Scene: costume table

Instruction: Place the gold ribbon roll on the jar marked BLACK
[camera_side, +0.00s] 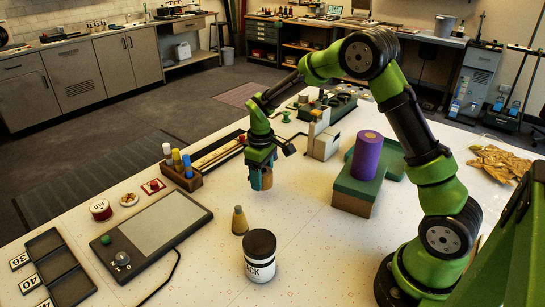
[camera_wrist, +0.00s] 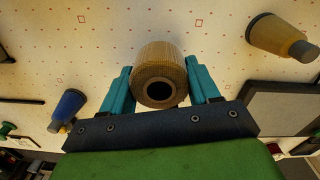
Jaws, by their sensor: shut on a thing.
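My gripper (camera_side: 261,176) is shut on the gold ribbon roll (camera_side: 267,181) and holds it above the table. In the wrist view, the roll (camera_wrist: 158,65) sits between the two teal fingers of the gripper (camera_wrist: 160,88), its dark core hole facing the camera. The jar (camera_side: 260,268) is white with a black lid (camera_side: 260,242) and stands upright near the front of the table. Only the letters "CK" of its label show clearly. The roll is apart from the jar, behind it in the side view. The jar is not seen in the wrist view.
A gold cone (camera_side: 239,221) stands just behind the jar. A tablet (camera_side: 152,233) with a cable lies left. A purple cylinder (camera_side: 367,156) stands on a green-topped box (camera_side: 353,193) at right. The wrist view shows a blue cone (camera_wrist: 68,106).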

